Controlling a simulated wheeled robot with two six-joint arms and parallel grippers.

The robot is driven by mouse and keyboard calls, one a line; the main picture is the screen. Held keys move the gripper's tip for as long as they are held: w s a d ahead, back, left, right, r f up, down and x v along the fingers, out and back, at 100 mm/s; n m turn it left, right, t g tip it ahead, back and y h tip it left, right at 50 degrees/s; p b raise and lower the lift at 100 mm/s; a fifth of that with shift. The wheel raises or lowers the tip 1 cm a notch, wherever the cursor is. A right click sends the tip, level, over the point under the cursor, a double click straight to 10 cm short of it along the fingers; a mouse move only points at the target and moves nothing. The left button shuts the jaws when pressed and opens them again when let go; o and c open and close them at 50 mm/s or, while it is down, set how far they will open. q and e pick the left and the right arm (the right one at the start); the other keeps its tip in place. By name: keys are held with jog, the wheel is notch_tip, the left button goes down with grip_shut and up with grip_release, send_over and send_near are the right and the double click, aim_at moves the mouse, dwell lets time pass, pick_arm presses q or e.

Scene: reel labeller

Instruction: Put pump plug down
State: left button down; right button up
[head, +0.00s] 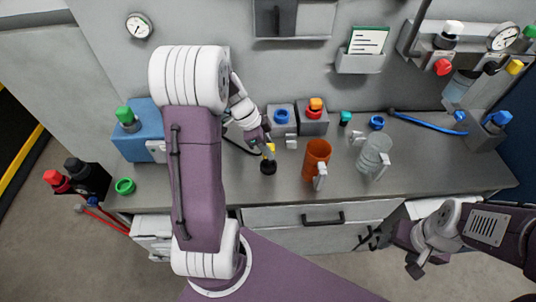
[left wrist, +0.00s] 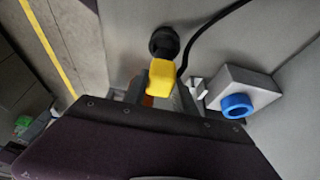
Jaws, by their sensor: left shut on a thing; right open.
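The pump plug (head: 270,148) is yellow and sits between the fingers of my left gripper (head: 266,148), low over the counter. In the left wrist view the yellow plug (left wrist: 160,78) lies between the two fingers, which are shut on it. A round black piece (head: 268,167) is just below the plug in the head view. It also shows just past the plug in the left wrist view (left wrist: 163,42); I cannot tell whether they touch. My right gripper (head: 415,263) is open and empty, in front of the counter at the lower right.
A grey box with a blue knob (head: 282,117) stands behind the plug. An orange mug (head: 316,158) and a clear jug (head: 373,157) stand to its right. A blue box with a green knob (head: 137,135) is at left. The counter (head: 225,180) is bare near its front edge.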

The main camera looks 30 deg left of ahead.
pick_arm(q)
notch_tip(320, 180, down, 4)
jog(key=shift+d+r, duration=0.1)
jog(key=shift+r, duration=0.15)
jog(key=shift+w+f, duration=0.1)
jog(key=shift+f, duration=0.25)
jog(key=shift+f+b, duration=0.1)
jog(key=shift+b, duration=0.2)
jog(key=c, duration=1)
grip_release()
